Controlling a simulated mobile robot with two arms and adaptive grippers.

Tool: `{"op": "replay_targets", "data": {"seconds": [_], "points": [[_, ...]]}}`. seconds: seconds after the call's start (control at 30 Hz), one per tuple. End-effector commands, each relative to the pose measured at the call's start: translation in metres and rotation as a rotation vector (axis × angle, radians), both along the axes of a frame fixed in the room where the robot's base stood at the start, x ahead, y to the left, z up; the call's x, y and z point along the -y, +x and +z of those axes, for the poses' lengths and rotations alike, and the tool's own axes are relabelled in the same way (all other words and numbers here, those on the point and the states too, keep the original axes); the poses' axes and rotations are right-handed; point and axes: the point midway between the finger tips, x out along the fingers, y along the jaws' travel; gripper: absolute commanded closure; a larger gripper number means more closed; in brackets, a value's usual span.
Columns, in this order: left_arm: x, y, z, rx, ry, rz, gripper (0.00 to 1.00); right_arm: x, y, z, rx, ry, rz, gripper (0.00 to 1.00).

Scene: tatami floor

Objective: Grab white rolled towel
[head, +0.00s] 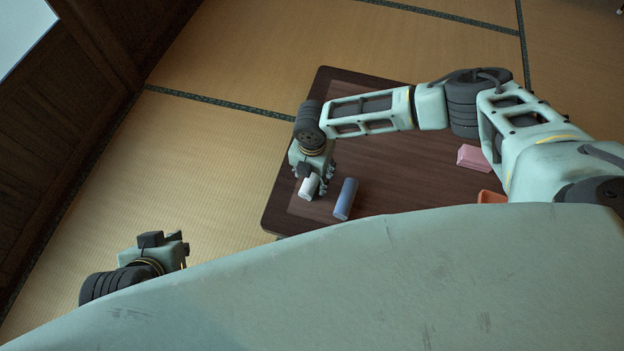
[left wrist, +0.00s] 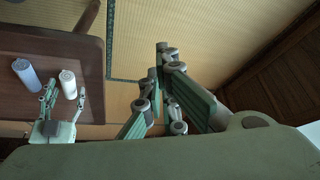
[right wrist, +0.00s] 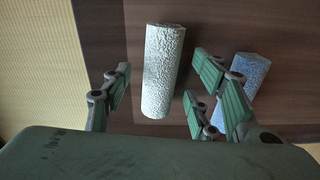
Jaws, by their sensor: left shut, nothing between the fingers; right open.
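The white rolled towel (head: 309,187) lies on the dark wooden table near its left edge. It also shows in the left wrist view (left wrist: 68,84) and in the right wrist view (right wrist: 163,68). My right gripper (head: 312,176) is right over the towel. In the right wrist view my right gripper (right wrist: 158,82) is open, with one finger left of the towel and the others to its right, with gaps showing. My left gripper (head: 184,248) is away from the table, over the tatami at lower left. Its fingers (left wrist: 160,62) are closed together and empty.
A blue rolled towel (head: 346,199) lies just right of the white one, close to my right gripper's right fingers. A pink block (head: 473,158) and an orange item (head: 491,197) are further right on the table (head: 345,90). Tatami floor (head: 215,170) is clear on the left.

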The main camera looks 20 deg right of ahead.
Motion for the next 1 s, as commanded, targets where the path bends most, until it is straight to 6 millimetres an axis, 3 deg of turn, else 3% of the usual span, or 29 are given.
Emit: {"op": "replay_targets", "data": {"seconds": [0.13,0.4,0.9,1.0], "points": [[0.005,0.015,0.005,0.065,-0.014,-0.006,1.0,0.0,-0.001,-0.008,-0.001,0.0,0.0,0.46],[0.006,0.018,0.007,0.08,-0.017,-0.007,1.0,0.0,-0.001,-0.009,0.0,0.0,0.0,0.46],[0.006,0.018,0.007,0.08,-0.016,-0.007,1.0,0.0,-0.001,-0.008,0.0,0.0,0.0,0.88],[0.006,0.018,0.007,0.08,-0.016,-0.007,1.0,0.0,-0.001,-0.008,0.0,0.0,0.0,0.89]]}}
